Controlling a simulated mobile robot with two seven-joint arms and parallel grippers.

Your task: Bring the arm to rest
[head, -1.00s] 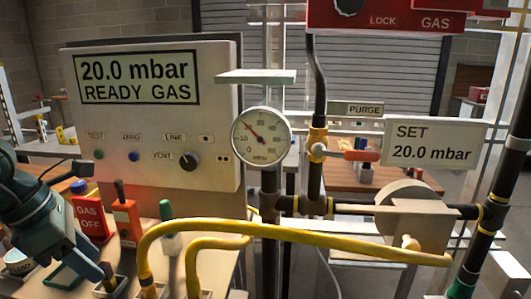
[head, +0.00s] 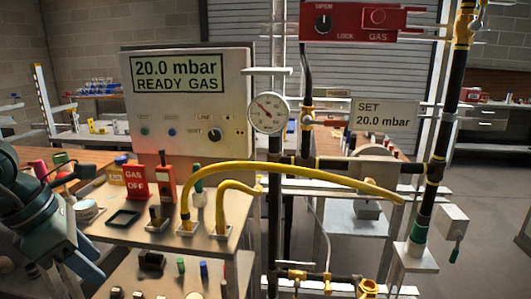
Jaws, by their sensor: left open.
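My left arm comes in at the lower left edge, and its dark gripper (head: 84,268) points down and right, open, with nothing seen between its fingers. It is in front of the left side of the bench (head: 110,235), apart from the panel and the hoses. My right gripper is out of the picture. The white control panel (head: 190,105) reads 20.0 mbar READY GAS. The round gauge (head: 268,113) stands right of it, and a sign (head: 385,115) reads SET 20.0 mbar.
Yellow hoses (head: 300,168) arch from the bench toward the black pipework (head: 440,150) at right. A red GAS OFF block (head: 135,180) and small tools stand on the bench. A red valve box (head: 355,20) hangs above. Open floor (head: 490,200) shows at right.

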